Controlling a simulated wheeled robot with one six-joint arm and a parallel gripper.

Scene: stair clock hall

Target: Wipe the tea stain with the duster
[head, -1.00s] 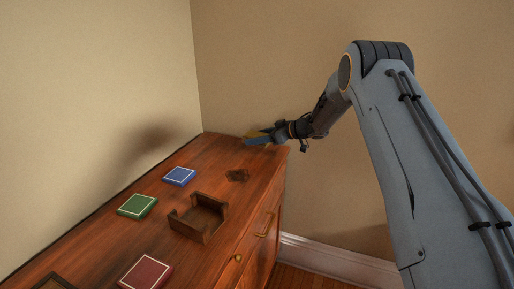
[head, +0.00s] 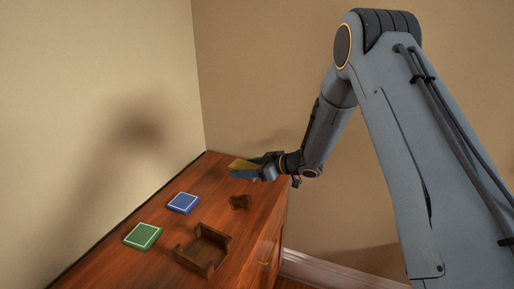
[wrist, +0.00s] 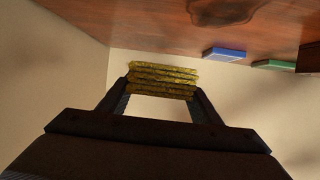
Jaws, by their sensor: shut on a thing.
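The duster (head: 241,165) is yellow and is held in my gripper (head: 258,169) above the far end of the wooden cabinet top. In the wrist view the yellow, ridged duster (wrist: 162,80) sits between the two fingertips of my gripper (wrist: 160,88). The tea stain (head: 240,202) is a dark brown patch on the cabinet top, below and close to the gripper in the head view. It also shows in the wrist view as a dark patch (wrist: 220,11) at the top edge, apart from the duster.
A blue coaster (head: 183,203) and a green coaster (head: 142,236) lie on the cabinet top (head: 160,268). An open wooden holder (head: 203,249) stands nearer than the stain. Walls (head: 100,100) close off the left and far sides.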

